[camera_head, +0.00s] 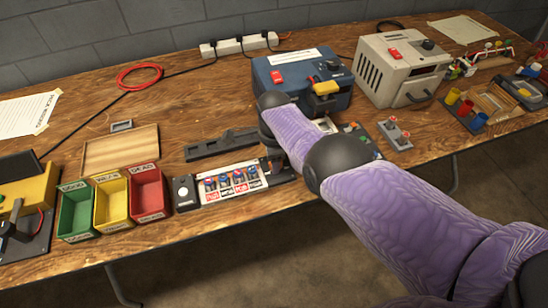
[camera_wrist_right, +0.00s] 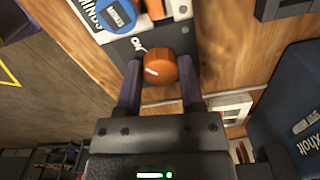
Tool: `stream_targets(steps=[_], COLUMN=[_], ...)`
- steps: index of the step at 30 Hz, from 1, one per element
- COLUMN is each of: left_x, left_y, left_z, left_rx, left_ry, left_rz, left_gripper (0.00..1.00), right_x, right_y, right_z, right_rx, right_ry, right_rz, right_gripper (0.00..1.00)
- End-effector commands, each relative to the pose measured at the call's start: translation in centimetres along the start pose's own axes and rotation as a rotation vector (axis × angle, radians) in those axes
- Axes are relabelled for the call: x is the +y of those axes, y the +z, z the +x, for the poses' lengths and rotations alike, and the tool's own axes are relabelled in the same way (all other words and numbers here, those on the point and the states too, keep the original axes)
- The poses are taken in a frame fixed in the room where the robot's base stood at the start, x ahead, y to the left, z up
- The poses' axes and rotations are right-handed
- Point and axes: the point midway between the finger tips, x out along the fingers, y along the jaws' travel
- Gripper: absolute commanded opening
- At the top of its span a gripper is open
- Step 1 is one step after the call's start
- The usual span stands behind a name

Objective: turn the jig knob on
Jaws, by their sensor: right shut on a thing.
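The jig knob (camera_wrist_right: 160,70) is orange-brown with a white pointer line and sits on a dark panel beside an "ON" label in the right wrist view. The two fingers of my right gripper (camera_wrist_right: 158,88) stand on either side of it, shut on it. In the head view the jig (camera_head: 232,184) is a light panel with several red and blue parts at the table's front edge. My right gripper (camera_head: 276,160) is at its right end, and the knob is hidden there. My left gripper is not in view.
Green, yellow and red bins (camera_head: 112,203) stand left of the jig. A blue charger box (camera_head: 300,85) is behind my right arm, with a beige box (camera_head: 400,68) farther right. A small panel with buttons (camera_head: 360,140) lies right of the arm. Bare wood shows at the back left.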

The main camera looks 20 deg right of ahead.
Motion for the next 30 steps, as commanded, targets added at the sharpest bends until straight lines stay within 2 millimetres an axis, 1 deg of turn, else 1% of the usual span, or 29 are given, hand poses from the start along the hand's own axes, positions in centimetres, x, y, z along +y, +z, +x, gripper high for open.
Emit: stream_targets(steps=[6,12,28,29,30], left_x=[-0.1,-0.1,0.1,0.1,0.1], left_y=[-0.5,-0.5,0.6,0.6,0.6], left_z=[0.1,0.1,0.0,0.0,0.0], left_rx=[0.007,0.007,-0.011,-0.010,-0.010], left_ry=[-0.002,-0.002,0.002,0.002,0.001], left_rz=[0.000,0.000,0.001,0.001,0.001], left_gripper=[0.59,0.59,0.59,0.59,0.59], right_x=[-0.2,-0.2,-0.2,-0.2,-0.2], right_y=[-0.1,-0.1,-0.1,-0.1,-0.1], right_z=[-0.1,-0.2,-0.2,-0.2,-0.2], right_rx=[0.001,0.002,0.002,0.002,0.002], right_ry=[-0.005,-0.005,-0.005,-0.005,-0.005], right_rz=[0.106,0.159,0.180,0.180,0.180], right_gripper=[0.00,0.00,0.00,0.53,0.62])
